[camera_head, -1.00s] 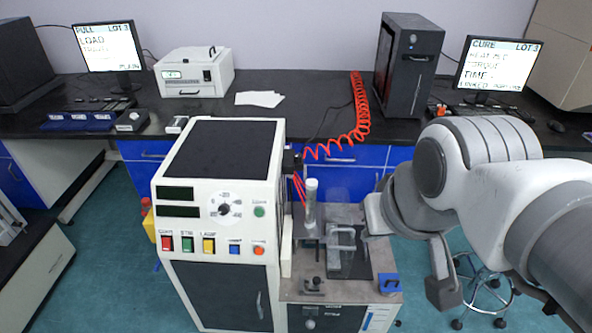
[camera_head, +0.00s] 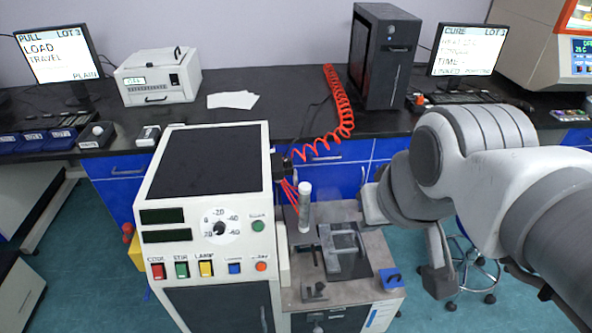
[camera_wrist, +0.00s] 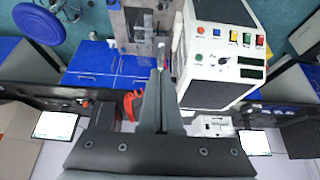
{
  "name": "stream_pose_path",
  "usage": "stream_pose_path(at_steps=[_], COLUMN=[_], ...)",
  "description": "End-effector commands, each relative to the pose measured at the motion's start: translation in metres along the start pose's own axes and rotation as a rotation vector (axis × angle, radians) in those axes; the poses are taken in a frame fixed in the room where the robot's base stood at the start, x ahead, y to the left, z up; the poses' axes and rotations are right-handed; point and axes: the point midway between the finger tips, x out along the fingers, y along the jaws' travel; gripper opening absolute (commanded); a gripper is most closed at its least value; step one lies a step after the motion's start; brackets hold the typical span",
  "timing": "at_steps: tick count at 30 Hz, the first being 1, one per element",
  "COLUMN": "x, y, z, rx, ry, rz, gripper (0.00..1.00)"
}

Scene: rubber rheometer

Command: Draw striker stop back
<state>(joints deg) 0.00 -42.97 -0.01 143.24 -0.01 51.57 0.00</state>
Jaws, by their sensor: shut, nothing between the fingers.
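The cream rheometer cabinet (camera_head: 205,235) has dials and coloured buttons on its front. The grey metal platform (camera_head: 350,297) stands to its right, with an upright clear cylinder (camera_head: 305,205), a clear frame over a dark plate (camera_head: 347,265), a small dark clamp-like part (camera_head: 314,291) at the front and a blue block (camera_head: 391,278) at the front right corner. I cannot tell for certain which part is the striker stop. My gripper's fingers (camera_wrist: 160,78) are together and empty in the wrist view, with the platform (camera_wrist: 137,25) beyond them. My arm is right of the platform in the head view.
Coiled red hose (camera_head: 338,115) runs from the back bench (camera_head: 270,108) down to the cabinet. A black computer tower (camera_head: 383,70), a white box instrument (camera_head: 158,78) and monitors stand on the bench. A blue stool (camera_head: 478,240) is on the floor behind my arm.

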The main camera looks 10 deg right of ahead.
Motion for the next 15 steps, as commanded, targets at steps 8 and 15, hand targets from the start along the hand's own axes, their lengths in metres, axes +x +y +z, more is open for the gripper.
stream_pose_path(at_steps=[8,15], x=[0.0,0.01], y=[0.0,-0.001], z=[0.0,-0.004], rx=[0.0,0.032], ry=[0.0,-0.016], rz=[0.0,-0.009], gripper=[0.0,0.34])
